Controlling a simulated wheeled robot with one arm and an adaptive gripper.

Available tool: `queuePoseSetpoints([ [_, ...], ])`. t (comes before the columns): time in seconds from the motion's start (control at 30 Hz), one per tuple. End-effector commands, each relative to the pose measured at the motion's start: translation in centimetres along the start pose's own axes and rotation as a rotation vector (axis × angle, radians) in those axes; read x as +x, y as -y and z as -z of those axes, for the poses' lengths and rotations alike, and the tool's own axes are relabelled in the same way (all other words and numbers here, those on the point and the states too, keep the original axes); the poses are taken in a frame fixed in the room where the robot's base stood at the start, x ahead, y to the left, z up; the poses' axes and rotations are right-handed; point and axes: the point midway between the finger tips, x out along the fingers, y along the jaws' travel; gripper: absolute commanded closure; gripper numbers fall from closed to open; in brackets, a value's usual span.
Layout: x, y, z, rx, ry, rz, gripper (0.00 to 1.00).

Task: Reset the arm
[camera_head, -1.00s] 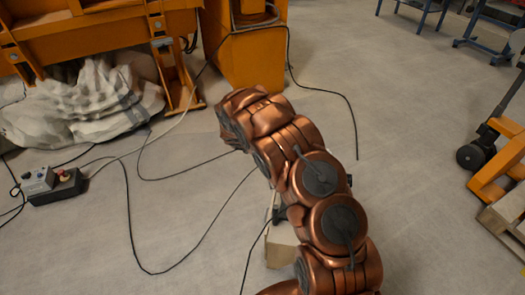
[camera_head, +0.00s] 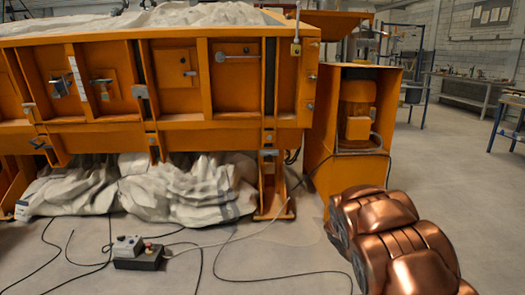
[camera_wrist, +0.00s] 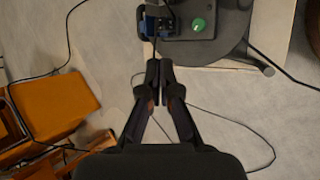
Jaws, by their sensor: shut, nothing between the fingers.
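My copper-coloured arm (camera_head: 395,240) shows at the lower right of the head view, bent and reaching in from the bottom edge. My gripper is outside the head view. In the wrist view, my gripper (camera_wrist: 160,72) points up the picture with its two dark fingers together at the tips and nothing between them. Beyond the fingertips lies a dark base with a green button (camera_wrist: 198,25); it looks like part of my own body.
An orange sandbed (camera_head: 215,90) stands at the left and centre, with white sacks (camera_head: 175,190) beneath it. A control box (camera_head: 137,254) and black cables lie on the floor before it. An orange motor cabinet (camera_head: 330,175) stands beside it. Floor at the right is open.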

Motion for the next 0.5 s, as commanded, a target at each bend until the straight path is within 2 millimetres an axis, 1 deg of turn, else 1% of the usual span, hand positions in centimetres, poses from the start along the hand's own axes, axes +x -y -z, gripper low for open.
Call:
queuePoseSetpoints([
  [0.03,-1.2,0.5,-1.3,0.045,0.006,0.016,1.0],
  [0.1,-2.5,1.4,-3.0,0.103,0.019,0.045,1.0],
  [0.27,-5.5,4.0,-6.3,0.232,0.035,0.113,1.0],
  [0.4,-8.0,7.0,-8.8,0.336,0.048,0.183,1.0],
  [0.5,-9.9,9.1,-10.4,0.406,0.051,0.231,1.0],
])
